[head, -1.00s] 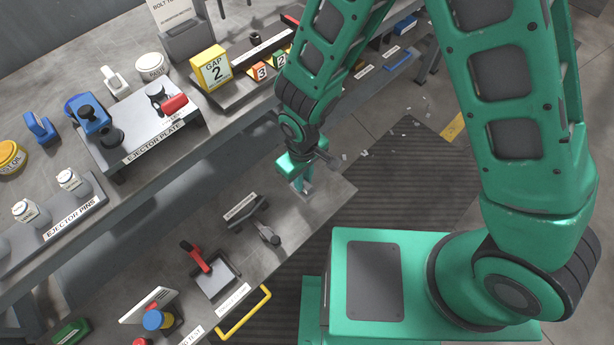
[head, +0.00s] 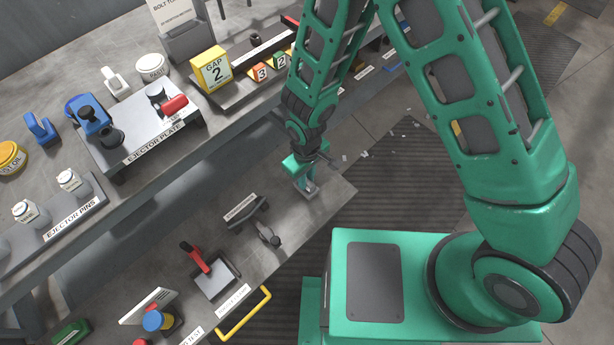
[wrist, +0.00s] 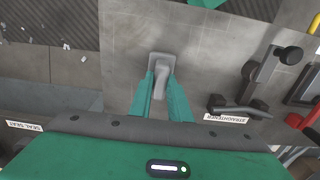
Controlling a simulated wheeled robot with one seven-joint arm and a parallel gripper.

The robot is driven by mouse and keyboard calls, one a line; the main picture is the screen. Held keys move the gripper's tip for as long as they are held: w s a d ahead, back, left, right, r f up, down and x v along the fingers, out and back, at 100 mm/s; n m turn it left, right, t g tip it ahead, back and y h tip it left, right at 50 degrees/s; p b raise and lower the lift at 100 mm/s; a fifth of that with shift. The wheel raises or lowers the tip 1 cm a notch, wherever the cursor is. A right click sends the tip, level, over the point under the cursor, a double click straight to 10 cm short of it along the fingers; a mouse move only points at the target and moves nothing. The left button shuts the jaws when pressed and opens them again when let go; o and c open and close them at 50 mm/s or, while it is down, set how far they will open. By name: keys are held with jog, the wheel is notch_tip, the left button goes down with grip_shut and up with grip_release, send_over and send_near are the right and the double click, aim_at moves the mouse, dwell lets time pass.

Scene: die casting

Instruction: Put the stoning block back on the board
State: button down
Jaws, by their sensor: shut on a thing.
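My gripper (head: 305,186) points down over the bare right end of the lower bench. In the wrist view its two green fingers (wrist: 162,92) are closed on the upright grip of a grey block, which I take to be the stoning block (wrist: 166,62). The block has a flat, rounded rectangular base, and also shows small under the gripper in the head view (head: 310,189). Its base is at or just above the bench top; I cannot tell whether it touches. No board is clearly recognisable by a label.
The straightener (head: 266,234) stands left of my gripper, with a red-handled tool (head: 197,258) beyond it. The upper bench holds the ejector plate (head: 150,140) and the yellow gap block (head: 212,68). The lower bench surface (wrist: 215,45) around the block is clear.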

jog(key=shift+f, duration=0.1)
jog(key=c, duration=1.7)
grip_release()
jog(key=shift+o, duration=0.2)
notch_tip(320, 180, up, 12)
